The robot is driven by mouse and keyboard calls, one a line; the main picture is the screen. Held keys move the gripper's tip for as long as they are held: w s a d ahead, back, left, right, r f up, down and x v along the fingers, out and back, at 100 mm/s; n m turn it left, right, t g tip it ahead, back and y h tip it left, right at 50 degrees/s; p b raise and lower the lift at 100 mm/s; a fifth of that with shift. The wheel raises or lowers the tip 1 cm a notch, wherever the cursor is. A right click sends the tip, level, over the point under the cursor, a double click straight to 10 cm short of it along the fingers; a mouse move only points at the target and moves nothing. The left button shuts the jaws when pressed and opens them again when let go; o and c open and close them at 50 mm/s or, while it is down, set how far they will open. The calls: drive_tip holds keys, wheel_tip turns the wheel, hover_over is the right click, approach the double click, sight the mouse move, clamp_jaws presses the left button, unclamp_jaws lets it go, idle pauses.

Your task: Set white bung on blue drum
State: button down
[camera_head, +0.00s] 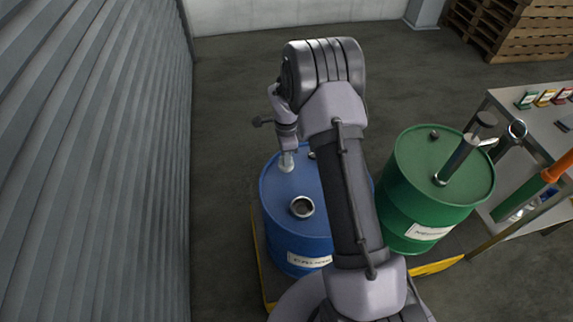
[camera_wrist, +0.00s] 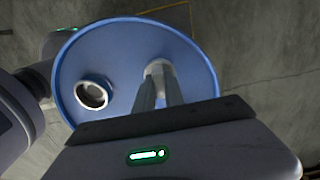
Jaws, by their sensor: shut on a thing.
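The blue drum (camera_head: 283,222) stands upright with a paper label on its side. An open round hole with a pale raised rim (camera_head: 302,207) is on its top, nearer the camera. The hole's rim also shows left of the fingers in the wrist view (camera_wrist: 92,93). My gripper (camera_head: 287,156) points down over the far-left part of the drum top. In the wrist view my gripper (camera_wrist: 158,82) is shut on the white bung (camera_wrist: 157,67), which is partly hidden by the fingers. The bung also shows in the head view (camera_head: 286,167). I cannot tell whether it touches the lid.
A green drum (camera_head: 405,213) with a pipe standing in its top is close on the right. A metal table (camera_head: 541,115) with small items is further right. A corrugated grey wall (camera_head: 95,160) rises on the left. The floor behind the drums is clear.

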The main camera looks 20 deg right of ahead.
drive_tip(key=shift+f+b, duration=0.5)
drive_tip(key=shift+f, duration=1)
drive_tip(key=c, duration=1.4)
unclamp_jaws()
drive_tip(key=shift+c, duration=0.2)
